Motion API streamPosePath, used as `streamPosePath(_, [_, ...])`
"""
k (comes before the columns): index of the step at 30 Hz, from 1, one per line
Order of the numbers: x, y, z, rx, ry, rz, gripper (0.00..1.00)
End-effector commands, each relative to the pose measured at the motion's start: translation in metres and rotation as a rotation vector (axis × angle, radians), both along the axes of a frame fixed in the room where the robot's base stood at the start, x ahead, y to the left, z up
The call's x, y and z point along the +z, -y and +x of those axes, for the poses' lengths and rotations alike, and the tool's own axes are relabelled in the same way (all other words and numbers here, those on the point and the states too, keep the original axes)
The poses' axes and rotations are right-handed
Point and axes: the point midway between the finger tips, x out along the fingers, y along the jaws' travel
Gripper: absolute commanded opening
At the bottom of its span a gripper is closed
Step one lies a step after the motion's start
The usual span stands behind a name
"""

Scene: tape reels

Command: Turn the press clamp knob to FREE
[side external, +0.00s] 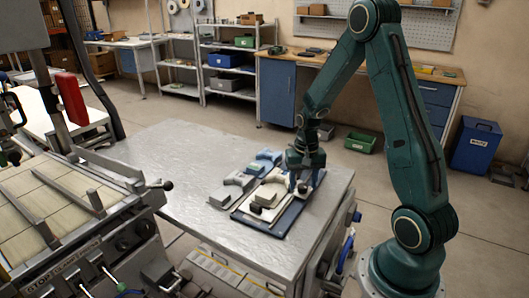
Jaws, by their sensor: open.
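My gripper (303,186) is low over the right part of the metal table (185,150), pointing down and open, at the right edge of a dark blue board (278,228). I cannot tell whether it touches anything. A cream fixture (268,193) with a small black part lies on the board, just left of my gripper. A press-like machine (75,215) stands at the far left, well away from my gripper. A black round knob (123,243) is on its front, and a black ball-ended lever (167,185) sticks out to the right. Which one is the clamp knob, and its setting, are unclear.
A grey fixture (230,188) and a light blue one (264,160) lie beside the board. The table's left and middle are clear. Shelves (228,58), a workbench (275,93) and a blue bin (476,145) stand behind.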

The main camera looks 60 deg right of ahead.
Motion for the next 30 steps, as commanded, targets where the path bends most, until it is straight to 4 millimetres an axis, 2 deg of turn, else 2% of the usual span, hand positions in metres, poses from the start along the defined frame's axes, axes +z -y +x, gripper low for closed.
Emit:
streamPosePath(12, [-0.0053,-0.0003,-0.0003,0.000,-0.001,0.001,0.51])
streamPosePath(19, [-0.0052,-0.0002,-0.0003,0.000,0.000,0.000,0.06])
streamPosePath(30, [-0.0049,0.0000,-0.0001,0.034,0.000,0.000,0.06])
